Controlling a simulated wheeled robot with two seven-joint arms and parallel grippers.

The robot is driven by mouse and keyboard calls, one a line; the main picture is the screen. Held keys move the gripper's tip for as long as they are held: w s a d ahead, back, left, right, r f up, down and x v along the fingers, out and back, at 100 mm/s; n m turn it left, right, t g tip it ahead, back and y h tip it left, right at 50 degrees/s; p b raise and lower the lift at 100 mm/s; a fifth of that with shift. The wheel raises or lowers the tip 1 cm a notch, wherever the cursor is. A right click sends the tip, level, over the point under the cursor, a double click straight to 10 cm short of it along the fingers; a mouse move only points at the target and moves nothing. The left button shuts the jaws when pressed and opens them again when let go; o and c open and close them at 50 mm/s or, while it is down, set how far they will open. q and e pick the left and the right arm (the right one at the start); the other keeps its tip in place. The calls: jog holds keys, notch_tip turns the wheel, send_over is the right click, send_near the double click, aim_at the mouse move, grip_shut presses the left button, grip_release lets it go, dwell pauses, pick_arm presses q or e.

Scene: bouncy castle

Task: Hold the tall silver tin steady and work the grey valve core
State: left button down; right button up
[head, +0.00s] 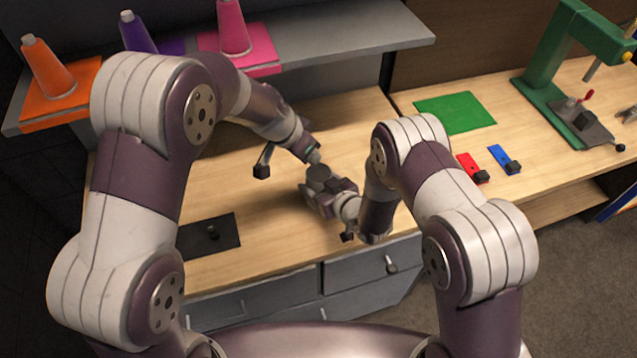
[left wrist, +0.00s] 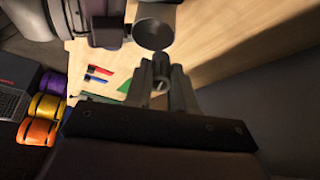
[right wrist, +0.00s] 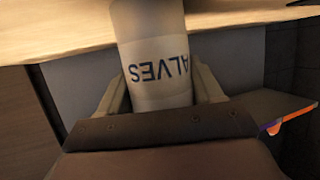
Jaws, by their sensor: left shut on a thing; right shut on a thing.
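The tall silver tin (head: 318,173) stands on the wooden bench, its round grey top showing in the head view. In the right wrist view the tin (right wrist: 155,55) carries a dark "VALVES" label, upside down in the picture. My right gripper (head: 326,190) is shut on it, one finger on each side (right wrist: 162,95). My left gripper (head: 314,157) is just above and behind the tin's top. In the left wrist view it (left wrist: 161,82) is shut on a small grey round piece, seemingly the valve core (left wrist: 160,86), apart from the tin's top (left wrist: 153,34) in that picture.
A dark mat (head: 190,240) with a small dark piece lies at the left. A grey shelf (head: 350,50) holds orange, purple and pink cones at the back. A green mat (head: 455,113), red (head: 468,162) and blue (head: 500,155) pieces and a green press (head: 547,75) are at the right.

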pick_arm(q)
jog(key=c, duration=0.9)
grip_release()
jog(key=v, duration=1.2)
